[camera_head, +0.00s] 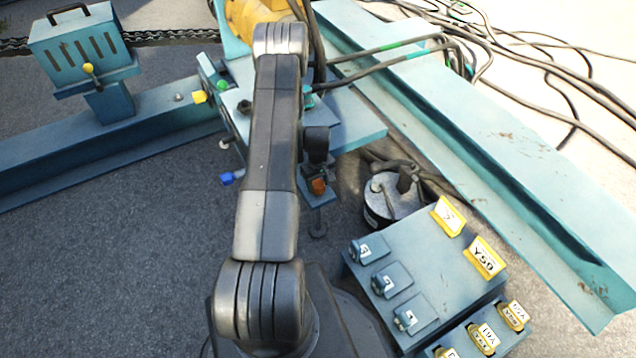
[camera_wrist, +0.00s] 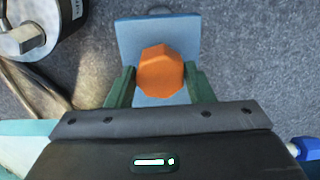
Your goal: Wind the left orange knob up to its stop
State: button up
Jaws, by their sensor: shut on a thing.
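The orange knob (camera_wrist: 160,72) is faceted and sits on a light blue plate (camera_wrist: 133,35) in the wrist view. My gripper (camera_wrist: 161,85) has its green fingers on the left and right sides of the knob, shut on it. No second orange knob is visible.
A blue box (camera_head: 440,262) with yellow labels stands at the lower right. A round grey weight (camera_head: 385,208) is close to the knob. A blue knob (camera_head: 227,178) and yellow knob (camera_head: 199,97) lie left of my arm. Cables (camera_head: 560,80) run across the upper right.

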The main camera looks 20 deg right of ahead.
jog(key=shift+f, duration=0.1)
jog(key=n+b, duration=0.2)
jog(key=n, duration=0.1)
jog(key=n+b, duration=0.1)
jog(key=n, duration=0.3)
jog(key=shift+b, duration=0.3)
jog(key=n+b, duration=0.1)
jog(key=n, duration=0.2)
jog(key=shift+n, duration=0.3)
jog(key=n+b, duration=0.1)
jog(key=n, duration=0.2)
jog(key=n+b, duration=0.1)
jog(key=n, duration=0.9)
jog(key=shift+b, duration=0.35)
jog(key=shift+n, duration=2)
